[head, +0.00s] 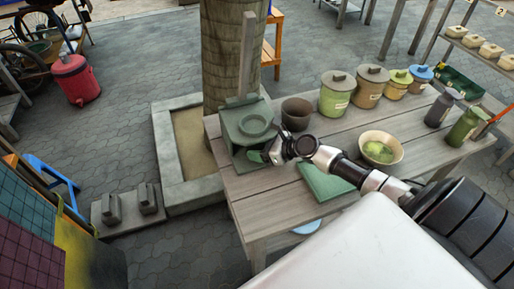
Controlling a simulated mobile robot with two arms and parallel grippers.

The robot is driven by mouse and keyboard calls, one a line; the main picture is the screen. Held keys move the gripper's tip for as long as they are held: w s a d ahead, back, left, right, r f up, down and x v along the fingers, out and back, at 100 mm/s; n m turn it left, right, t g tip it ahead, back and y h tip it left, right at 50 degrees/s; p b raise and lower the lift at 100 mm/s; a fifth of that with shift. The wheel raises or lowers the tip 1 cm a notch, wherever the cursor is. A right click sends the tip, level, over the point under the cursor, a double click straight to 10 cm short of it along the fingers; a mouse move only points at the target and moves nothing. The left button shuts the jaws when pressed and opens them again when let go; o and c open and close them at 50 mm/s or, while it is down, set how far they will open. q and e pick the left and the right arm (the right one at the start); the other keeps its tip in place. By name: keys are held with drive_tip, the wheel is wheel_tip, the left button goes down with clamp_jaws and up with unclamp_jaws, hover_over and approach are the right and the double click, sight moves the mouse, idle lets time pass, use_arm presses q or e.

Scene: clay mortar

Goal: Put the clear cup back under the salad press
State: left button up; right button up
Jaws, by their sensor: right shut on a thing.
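My right gripper (266,154) is at the lower front of the press, shut. At its tips a small green-tinted piece (254,156) shows, which looks like part of the clear cup. Most of it is hidden by the gripper and the press, so I cannot tell whether it stands fully under the press. My left gripper is not in view.
On the wooden table (262,197) are a dark brown cup (297,114), several lidded canisters (336,95), a bowl of green food (396,153), dark bottles (464,128) and a flat green board (325,180). The table's front left is bare.

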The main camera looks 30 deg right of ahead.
drive_tip(key=shift+w+f, duration=0.15)
drive_tip(key=shift+f, duration=0.05)
drive_tip(key=o, duration=0.6)
drive_tip(key=shift+a, duration=0.2)
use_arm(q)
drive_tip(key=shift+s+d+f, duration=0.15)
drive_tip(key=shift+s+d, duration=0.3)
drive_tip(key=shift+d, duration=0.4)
use_arm(e)
drive_tip(key=shift+o, duration=0.2)
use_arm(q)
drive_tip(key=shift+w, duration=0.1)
use_arm(e)
drive_tip(key=shift+d, duration=0.1)
drive_tip(key=shift+r, duration=0.2)
drive_tip(key=shift+s+d+r, duration=0.1)
drive_tip(key=shift+s, duration=0.15)
drive_tip(key=p+v, duration=0.4)
drive_tip(key=v, duration=0.6)
drive_tip(key=shift+s+d+r, duration=0.1)
drive_tip(key=shift+s+r, duration=0.1)
drive_tip(key=shift+s, duration=0.05)
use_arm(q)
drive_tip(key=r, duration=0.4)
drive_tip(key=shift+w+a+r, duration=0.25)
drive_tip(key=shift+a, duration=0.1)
use_arm(e)
drive_tip(key=shift+s+d+r, duration=0.1)
drive_tip(key=shift+s+d, duration=0.15)
drive_tip(key=shift+s, duration=0.05)
